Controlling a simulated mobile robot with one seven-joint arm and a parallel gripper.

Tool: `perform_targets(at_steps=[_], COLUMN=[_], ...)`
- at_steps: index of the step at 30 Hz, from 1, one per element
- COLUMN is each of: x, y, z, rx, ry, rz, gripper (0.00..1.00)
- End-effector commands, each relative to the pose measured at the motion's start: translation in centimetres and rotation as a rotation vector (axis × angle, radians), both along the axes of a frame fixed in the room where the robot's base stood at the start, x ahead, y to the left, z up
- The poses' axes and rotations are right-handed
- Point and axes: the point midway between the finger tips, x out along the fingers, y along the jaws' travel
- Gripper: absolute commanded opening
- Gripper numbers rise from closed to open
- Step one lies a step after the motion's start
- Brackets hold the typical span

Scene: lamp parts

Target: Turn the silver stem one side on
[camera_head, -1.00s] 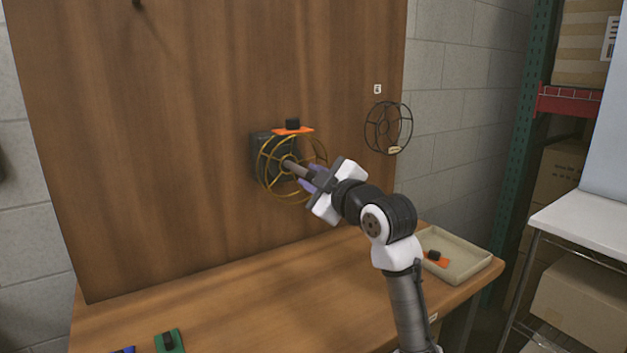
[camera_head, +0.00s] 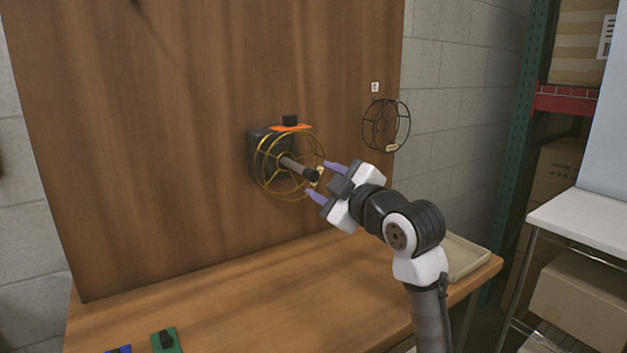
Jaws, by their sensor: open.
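The stem (camera_head: 294,165) is a grey-brown rod with a dark end knob (camera_head: 312,175). It sticks out through a brass wire cage (camera_head: 268,180) from a dark box (camera_head: 257,148) on the upright wooden panel. My gripper (camera_head: 321,180) is open and empty. Its two purple fingers are apart, just off the knob end of the stem and to its right. Which way the stem is turned cannot be told.
A black wire cage (camera_head: 386,125) hangs at the panel's right edge. A beige tray (camera_head: 468,258) is partly behind my arm. Green (camera_head: 167,340) and blue (camera_head: 120,349) pieces lie front left. The bench middle is clear.

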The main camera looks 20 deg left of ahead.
Motion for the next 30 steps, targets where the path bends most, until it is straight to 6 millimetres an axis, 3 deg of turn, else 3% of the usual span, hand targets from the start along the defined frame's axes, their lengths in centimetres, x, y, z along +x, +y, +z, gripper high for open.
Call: perform_targets(at_steps=[6,15,26,30], x=[-3.1,-5.3,-5.4,-5.8], y=[-4.0,-6.7,-6.8,-4.1], z=[-0.1,-0.1,0.0,0.7], rx=[0.001,0.000,0.002,0.075], ry=[-0.003,0.000,0.000,-0.018], rz=[-0.002,0.000,0.002,0.021], gripper=[0.45,0.45,0.45,0.45])
